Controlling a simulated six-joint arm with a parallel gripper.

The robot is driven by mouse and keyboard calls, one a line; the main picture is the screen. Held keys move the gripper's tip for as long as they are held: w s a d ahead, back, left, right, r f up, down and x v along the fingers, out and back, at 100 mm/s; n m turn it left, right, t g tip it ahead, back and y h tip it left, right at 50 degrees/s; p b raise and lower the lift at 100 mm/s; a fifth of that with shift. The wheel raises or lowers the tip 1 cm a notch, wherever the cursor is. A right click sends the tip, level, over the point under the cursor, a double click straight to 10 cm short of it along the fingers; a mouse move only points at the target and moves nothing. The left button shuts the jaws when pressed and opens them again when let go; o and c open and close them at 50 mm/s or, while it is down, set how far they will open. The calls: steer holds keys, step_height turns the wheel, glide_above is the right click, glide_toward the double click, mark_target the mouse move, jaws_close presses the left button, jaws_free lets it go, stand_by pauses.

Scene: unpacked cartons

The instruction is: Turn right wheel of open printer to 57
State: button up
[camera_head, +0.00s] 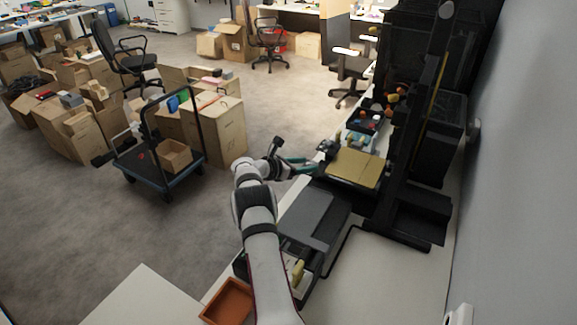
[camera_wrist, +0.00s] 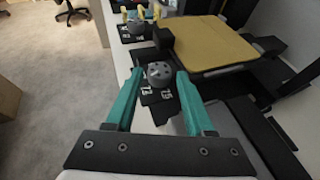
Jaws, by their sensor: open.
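The open printer has a black frame (camera_head: 412,150) and a yellow plate (camera_head: 357,168); the plate also shows in the wrist view (camera_wrist: 212,45). A round grey wheel (camera_wrist: 159,72) with dark holes sits at its near corner, above a black dial with white numbers. The numbers look like 72 and 75 but are small. A second, similar wheel (camera_wrist: 137,25) stands farther off and to the left in the wrist view. My gripper (camera_wrist: 160,78) is open, its teal fingers on either side of the nearer wheel. I cannot tell whether they touch it.
An orange tray (camera_head: 228,301) stands at the table's near edge. Bins with colourful items (camera_head: 365,120) stand behind the printer. A cart (camera_head: 160,170) and cartons stand on the floor to the left.

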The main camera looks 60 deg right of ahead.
steer(key=v, duration=1.3)
steer(key=shift+a, duration=0.25)
steer(key=shift+r, duration=0.15)
steer(key=shift+n+t, duration=0.4)
steer(key=x, duration=1.5)
steer(key=shift+s+d, duration=0.3)
steer(key=shift+s, duration=0.2)
jaws_close()
